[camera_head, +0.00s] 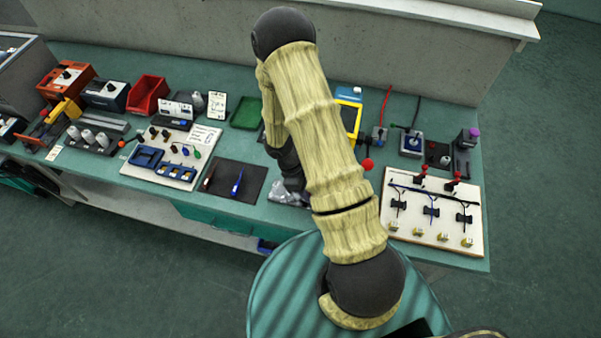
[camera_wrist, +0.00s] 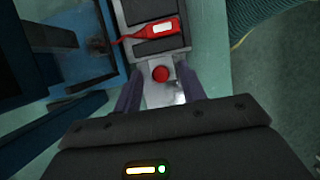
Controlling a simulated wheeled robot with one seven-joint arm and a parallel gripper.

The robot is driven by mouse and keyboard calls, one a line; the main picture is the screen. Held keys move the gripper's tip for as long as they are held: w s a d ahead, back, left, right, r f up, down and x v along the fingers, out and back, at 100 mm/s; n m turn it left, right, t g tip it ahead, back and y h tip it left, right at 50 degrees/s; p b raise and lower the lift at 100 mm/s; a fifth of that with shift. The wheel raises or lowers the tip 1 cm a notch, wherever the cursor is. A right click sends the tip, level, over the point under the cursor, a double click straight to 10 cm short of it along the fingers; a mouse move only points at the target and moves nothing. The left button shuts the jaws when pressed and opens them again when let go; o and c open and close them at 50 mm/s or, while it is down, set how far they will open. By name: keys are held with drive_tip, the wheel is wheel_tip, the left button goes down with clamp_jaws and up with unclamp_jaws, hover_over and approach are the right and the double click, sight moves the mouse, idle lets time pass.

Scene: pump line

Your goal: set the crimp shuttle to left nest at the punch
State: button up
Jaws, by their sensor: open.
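In the wrist view, a grey slide-like fixture with dark blocks (camera_wrist: 152,47) lies ahead of my gripper; it may be the crimp shuttle at the punch, but I cannot be sure. A round red knob (camera_wrist: 160,74) sits at its near end. My gripper (camera_wrist: 160,80) is open, with one finger on each side of the knob; I cannot tell whether either touches it. Which nest the shuttle is in cannot be told. In the head view my arm hides this spot.
In the wrist view, blue frames (camera_wrist: 62,70) stand close on the left. In the head view, a dark mat (camera_head: 234,180) with pens lies left of my arm, and a white wiring board (camera_head: 450,225) lies to the right. Several devices line the back of the bench.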

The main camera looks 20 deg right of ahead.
drive_tip(key=b+v, duration=0.1)
drive_tip(key=v, duration=1.6)
drive_tip(key=shift+s+d, duration=0.1)
drive_tip(key=s+r+m+t+y, duration=0.3)
drive_tip(key=s+r+m+t, duration=0.2)
drive_tip(key=s+r+m, duration=0.3)
wheel_tip(320, 180, up, 2)
drive_tip(key=m, duration=0.2)
drive_tip(key=shift+s+r+m+y, duration=0.2)
drive_tip(key=shift+s+m+y, duration=0.2)
drive_tip(key=shift+c, duration=0.5)
drive_tip(key=shift+w, duration=0.1)
